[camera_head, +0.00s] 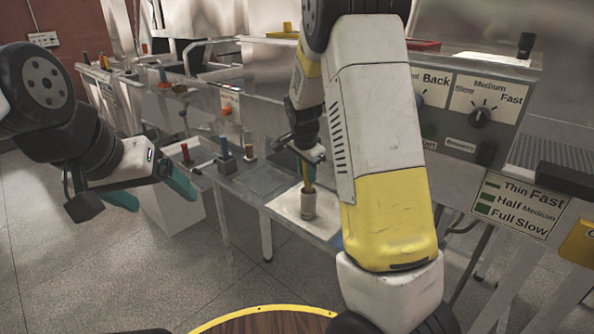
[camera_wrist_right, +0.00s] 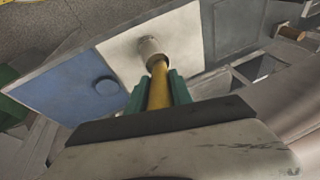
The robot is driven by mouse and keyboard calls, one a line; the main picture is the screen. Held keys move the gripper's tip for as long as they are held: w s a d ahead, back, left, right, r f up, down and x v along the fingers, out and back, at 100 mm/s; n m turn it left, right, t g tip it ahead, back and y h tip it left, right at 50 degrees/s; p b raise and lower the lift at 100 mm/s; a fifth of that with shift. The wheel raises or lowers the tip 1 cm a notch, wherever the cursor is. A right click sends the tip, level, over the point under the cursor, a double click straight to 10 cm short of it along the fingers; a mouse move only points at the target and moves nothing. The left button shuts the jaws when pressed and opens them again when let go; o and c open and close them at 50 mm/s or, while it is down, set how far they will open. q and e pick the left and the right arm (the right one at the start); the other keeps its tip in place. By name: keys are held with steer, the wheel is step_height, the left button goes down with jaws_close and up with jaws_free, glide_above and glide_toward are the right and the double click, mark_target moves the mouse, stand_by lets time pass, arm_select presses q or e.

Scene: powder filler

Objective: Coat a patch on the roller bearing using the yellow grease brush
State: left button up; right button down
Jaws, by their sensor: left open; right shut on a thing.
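The yellow grease brush (camera_head: 306,174) is upright in the head view, its handle in my right gripper (camera_head: 306,160). The right wrist view shows the yellow handle (camera_wrist_right: 159,91) between the teal fingers of the shut gripper (camera_wrist_right: 158,90). A grey-beige cylinder (camera_head: 308,204) is at the handle's lower end, over a white pad (camera_head: 288,206); I cannot tell whether it is the brush's head or a holder. I cannot make out the roller bearing for certain. My left gripper (camera_head: 152,188) is open and empty, its teal fingers apart, left of the bench.
A control panel (camera_head: 480,112) with knobs is at right. Open floor (camera_head: 100,260) is at left.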

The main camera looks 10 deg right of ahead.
steer(key=shift+r, duration=2.65)
